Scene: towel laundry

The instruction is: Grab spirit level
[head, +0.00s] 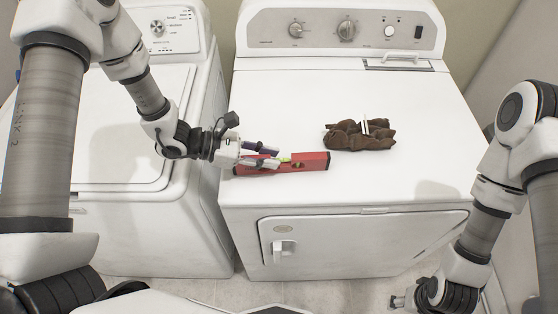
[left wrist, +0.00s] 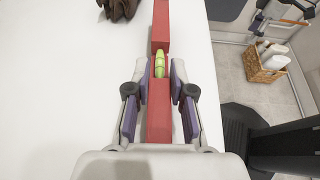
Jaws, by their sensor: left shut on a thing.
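The red spirit level (head: 314,161) lies on top of the dryer (head: 380,185), near its front left. It has a yellow-green vial in its middle. My left gripper (head: 266,158) is shut on the level beside the vial. In the left wrist view, the level (left wrist: 160,118) runs lengthwise between the two purple-padded fingers of this gripper (left wrist: 161,76). My right gripper (head: 401,300) is low at the front right of the dryer, away from the level. Its fingers are too small and partly cut off to tell their state.
A brown folded bundle with white bands (head: 361,135) lies on the dryer behind and right of the level. A white washer (head: 105,120) stands to the left. The left wrist view shows a wicker basket (left wrist: 262,75) on the floor. The dryer top's right side is clear.

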